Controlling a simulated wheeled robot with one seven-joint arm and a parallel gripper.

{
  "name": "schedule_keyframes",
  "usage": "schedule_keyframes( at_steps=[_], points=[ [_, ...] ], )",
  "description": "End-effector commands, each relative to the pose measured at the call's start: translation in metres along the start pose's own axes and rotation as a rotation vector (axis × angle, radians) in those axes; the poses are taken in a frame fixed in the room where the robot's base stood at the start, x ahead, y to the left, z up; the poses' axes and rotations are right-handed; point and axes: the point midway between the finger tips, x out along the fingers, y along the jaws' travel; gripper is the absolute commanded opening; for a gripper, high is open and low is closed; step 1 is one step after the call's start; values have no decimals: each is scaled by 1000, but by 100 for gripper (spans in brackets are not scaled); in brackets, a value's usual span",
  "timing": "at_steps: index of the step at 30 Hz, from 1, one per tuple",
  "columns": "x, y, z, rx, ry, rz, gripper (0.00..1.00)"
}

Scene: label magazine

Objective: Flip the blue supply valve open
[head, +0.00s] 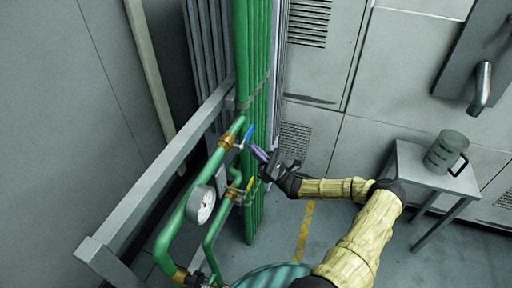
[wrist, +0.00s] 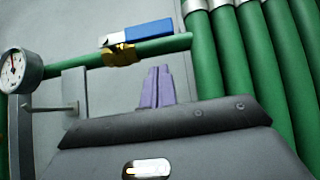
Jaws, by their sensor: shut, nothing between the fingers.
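The blue supply valve handle (head: 249,132) sits on a brass valve body (head: 227,141) on a green pipe in the head view. In the wrist view the blue handle (wrist: 149,33) lies roughly along the green pipe, above the brass body (wrist: 119,55). My gripper (head: 255,150) is close to the handle, just below and right of it in the head view. Its purple fingers (wrist: 156,86) are shut and empty, and they show below the pipe in the wrist view. I cannot tell whether they touch anything.
A yellow-handled valve (head: 250,183) is below, beside a pressure gauge (head: 201,204). Vertical green pipes (head: 250,60) stand behind. A grey rail (head: 160,172) runs at left.

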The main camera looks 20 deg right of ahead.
Motion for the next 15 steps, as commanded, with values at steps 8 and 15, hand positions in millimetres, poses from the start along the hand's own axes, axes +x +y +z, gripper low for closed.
schedule_keyframes(
  at_steps=[8,15],
  points=[
    [-57,0,-5,-2,1,-4,0],
    [-95,2,-4,-2,1,-1,0]
  ],
)
